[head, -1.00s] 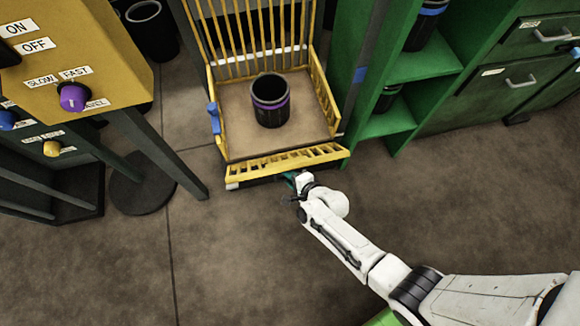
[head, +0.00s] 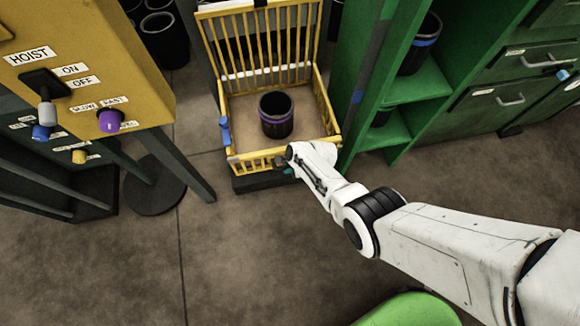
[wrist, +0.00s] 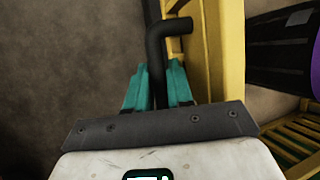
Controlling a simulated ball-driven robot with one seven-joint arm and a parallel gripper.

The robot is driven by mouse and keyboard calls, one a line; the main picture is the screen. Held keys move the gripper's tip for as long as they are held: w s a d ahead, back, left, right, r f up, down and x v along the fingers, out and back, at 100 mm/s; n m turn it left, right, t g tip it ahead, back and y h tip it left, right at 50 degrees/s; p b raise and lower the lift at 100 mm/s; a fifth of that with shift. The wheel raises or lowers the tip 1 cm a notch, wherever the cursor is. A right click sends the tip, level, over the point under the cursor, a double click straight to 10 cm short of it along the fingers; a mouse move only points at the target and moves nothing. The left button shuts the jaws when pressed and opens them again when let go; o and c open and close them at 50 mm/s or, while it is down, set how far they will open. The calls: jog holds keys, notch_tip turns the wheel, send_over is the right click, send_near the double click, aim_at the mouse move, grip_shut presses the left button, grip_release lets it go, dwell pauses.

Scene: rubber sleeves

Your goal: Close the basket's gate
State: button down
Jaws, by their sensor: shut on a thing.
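The yellow basket (head: 333,118) stands on the floor with a black, purple-banded sleeve (head: 277,120) on its brown floor. Its gate (head: 258,161) is the low slatted front panel, and it looks near upright. My gripper (head: 284,166) is at the outer face of the gate, right of its middle. In the wrist view, its teal fingers (wrist: 158,88) are shut on a dark round handle (wrist: 156,62) beside the yellow gate (wrist: 206,60). A blue latch-like part (head: 224,130) is at the basket's left front corner. My arm hides the gate's right end.
A yellow control panel (head: 90,60) with knobs stands on the left, on dark legs. A green shelf (head: 385,150) stands close on the right of the basket. The floor (head: 130,260) in front is clear. A green rounded thing (head: 410,310) shows at the bottom edge.

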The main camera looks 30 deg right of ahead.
jog(key=shift+w+d+r, duration=0.1)
jog(key=shift+w, duration=0.15)
dwell(0.3)
jog(key=c, duration=1.1)
grip_release()
jog(key=shift+r, duration=0.1)
jog(key=p+v, duration=0.7)
jog(key=v, duration=0.3)
jog(key=shift+s+r+p, duration=0.2)
jog(key=shift+r+p, duration=0.05)
jog(key=shift+p, duration=0.15)
jog(key=s+d+r+n+g+h, duration=0.1)
jog(key=s+r+n+g, duration=0.1)
jog(key=s+r+n, duration=0.8)
jog(key=s+d+r+n+g+h, duration=0.1)
jog(key=s+d+r+n+h, duration=0.1)
jog(key=s+r+n, duration=0.8)
jog(key=s+r, duration=0.3)
jog(key=r, duration=0.2)
jog(key=shift+d+g+h, duration=0.3)
jog(key=shift+g, duration=0.1)
